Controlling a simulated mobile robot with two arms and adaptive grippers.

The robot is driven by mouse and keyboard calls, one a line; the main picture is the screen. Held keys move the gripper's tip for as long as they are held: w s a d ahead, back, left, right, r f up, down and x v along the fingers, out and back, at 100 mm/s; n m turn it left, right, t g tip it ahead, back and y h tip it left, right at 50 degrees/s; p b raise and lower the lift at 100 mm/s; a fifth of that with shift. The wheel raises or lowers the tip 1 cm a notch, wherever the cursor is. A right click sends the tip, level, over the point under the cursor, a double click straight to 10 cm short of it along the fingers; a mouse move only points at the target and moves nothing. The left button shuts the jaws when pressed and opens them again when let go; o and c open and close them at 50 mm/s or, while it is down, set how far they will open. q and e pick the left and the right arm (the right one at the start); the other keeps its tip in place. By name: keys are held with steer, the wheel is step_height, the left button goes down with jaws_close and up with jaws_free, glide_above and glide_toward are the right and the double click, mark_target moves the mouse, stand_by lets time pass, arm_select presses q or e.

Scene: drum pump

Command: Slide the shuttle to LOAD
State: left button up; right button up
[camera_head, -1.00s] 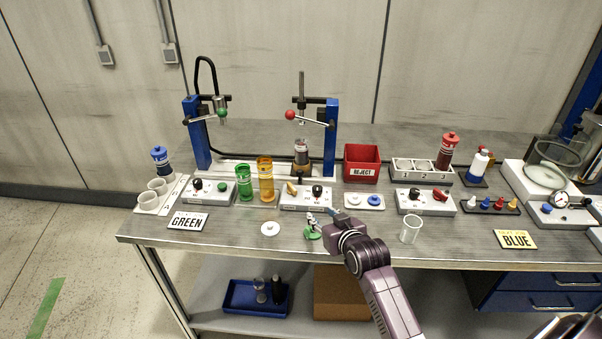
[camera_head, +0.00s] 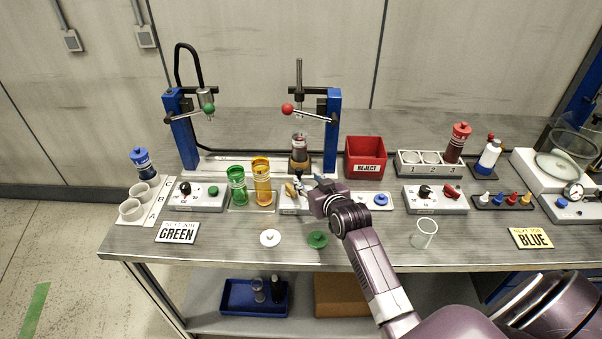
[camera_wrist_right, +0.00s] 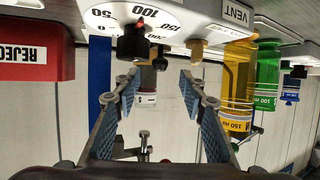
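The shuttle (camera_head: 299,169) is a small brown block on the pale rail between two blue posts. It sits at the right end, below the press with the red ball handle (camera_head: 288,110). A small jar with dark contents (camera_head: 300,148) stands on it. My right gripper (camera_head: 318,184) is over the dial panel (camera_head: 290,205) in front of the shuttle, not touching the shuttle. The right wrist view is upside down; there the gripper (camera_wrist_right: 160,85) has its fingers apart with nothing held. The jar shows between and beyond them (camera_wrist_right: 146,92). No LOAD marking is readable. My left gripper is not in view.
The red REJECT bin (camera_head: 366,142) stands right of the right post. A green cylinder (camera_head: 237,188) and amber cylinder (camera_head: 262,182) stand in front of the rail. In the right wrist view, the black knob (camera_wrist_right: 133,42) is close to the fingers. A clear cup (camera_head: 424,233) stands at front right.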

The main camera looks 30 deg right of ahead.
mark_target(300, 174)
steer(key=x, duration=0.5)
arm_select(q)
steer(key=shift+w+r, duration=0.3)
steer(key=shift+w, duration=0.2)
arm_select(e)
steer(key=shift+w+f, duration=0.25)
steer(key=shift+w, duration=0.3)
steer(key=shift+d, duration=0.1)
steer(key=shift+c, duration=0.2)
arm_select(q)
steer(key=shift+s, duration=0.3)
arm_select(e)
jaws_close()
